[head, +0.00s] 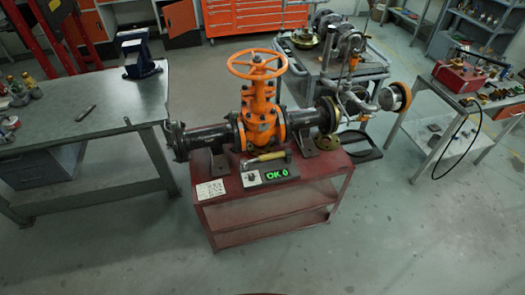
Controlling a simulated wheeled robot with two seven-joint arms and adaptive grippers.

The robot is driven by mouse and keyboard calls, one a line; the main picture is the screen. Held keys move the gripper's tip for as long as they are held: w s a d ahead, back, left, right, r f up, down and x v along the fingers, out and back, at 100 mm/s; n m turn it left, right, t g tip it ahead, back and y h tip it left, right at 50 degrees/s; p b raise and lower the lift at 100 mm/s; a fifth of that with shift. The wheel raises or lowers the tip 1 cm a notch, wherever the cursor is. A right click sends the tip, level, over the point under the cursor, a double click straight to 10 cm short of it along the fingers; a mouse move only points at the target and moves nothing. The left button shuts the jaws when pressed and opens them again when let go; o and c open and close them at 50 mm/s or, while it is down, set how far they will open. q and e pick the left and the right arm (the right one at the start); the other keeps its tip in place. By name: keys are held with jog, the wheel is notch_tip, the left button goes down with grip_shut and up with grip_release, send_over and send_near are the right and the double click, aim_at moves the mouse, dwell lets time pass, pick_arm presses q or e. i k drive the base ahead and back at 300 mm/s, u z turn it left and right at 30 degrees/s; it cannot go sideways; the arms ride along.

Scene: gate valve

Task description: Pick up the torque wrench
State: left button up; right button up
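A tool with a yellow handle, which looks like the torque wrench (266,157), lies on the top of a red cart (322,166). It lies roughly left to right, in front of the orange gate valve (259,118), with a darker end at the right. It is just behind or partly over a box with a green lit display (277,173); I cannot tell whether they touch. Neither of my grippers shows in the head view.
A metal workbench (60,120) with a blue vise (138,55) stands at the left. A pump assembly (350,100) on a stand is behind right. A side table (425,145) with a red case (458,77) is at the right. The floor in front of the cart is clear.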

aim_at(244, 162)
jog(key=z, duration=0.35)
jog(key=k, duration=0.5)
jog(key=z, duration=0.65)
jog(key=i, duration=0.8)
jog(key=u, duration=1.15)
jog(key=i, duration=0.65)
jog(key=u, duration=0.8)
